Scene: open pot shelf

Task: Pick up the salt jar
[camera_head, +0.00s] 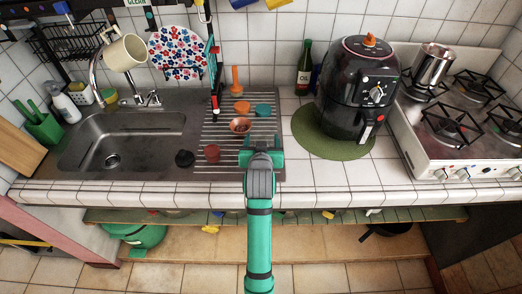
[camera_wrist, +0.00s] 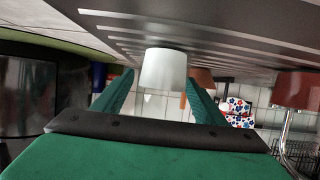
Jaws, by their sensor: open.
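A white jar (camera_wrist: 163,70), likely the salt jar, shows in the wrist view between and just beyond the fingertips of my gripper (camera_wrist: 161,86). No label can be read on it. It stands on the ribbed metal drainboard, which the wrist view shows upside down along the top. My gripper is open, with one green finger on each side of the jar; I cannot tell whether either touches it. In the head view my gripper (camera_head: 262,146) is low over the drainboard's front right, and it hides the jar there.
A teal bowl (camera_head: 263,108) and an orange bottle (camera_head: 235,80) are behind. A black air fryer (camera_head: 355,95) on a green mat (camera_head: 309,137) stands to the right.

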